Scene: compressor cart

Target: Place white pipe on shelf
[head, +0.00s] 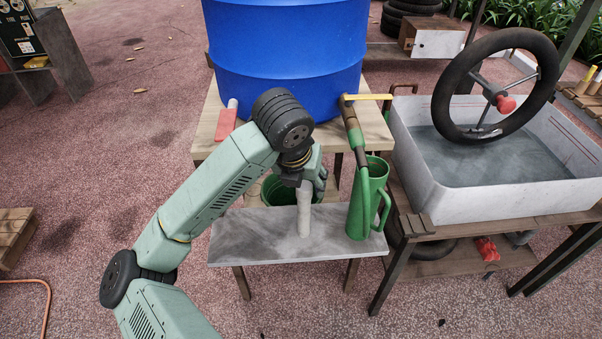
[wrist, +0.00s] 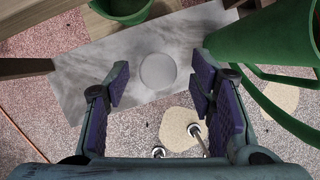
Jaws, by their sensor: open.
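The white pipe (head: 304,212) stands upright on the grey shelf board (head: 250,240) in the head view. In the wrist view the pipe shows end-on as a pale round top (wrist: 158,71) over the grey board (wrist: 90,72). My gripper (head: 318,182) is at the pipe's upper end in the head view, partly hidden by my wrist. In the wrist view my gripper (wrist: 160,88) is open, its purple-padded fingers spread wide to either side. The pipe's top lies between and just beyond the fingertips, with visible gaps on both sides.
A green watering can (head: 362,205) stands on the board, right of the pipe. A green bucket (head: 275,192) is behind the board. A blue barrel (head: 285,60) stands on a wooden table. A water-filled white basin (head: 480,205) is to the right.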

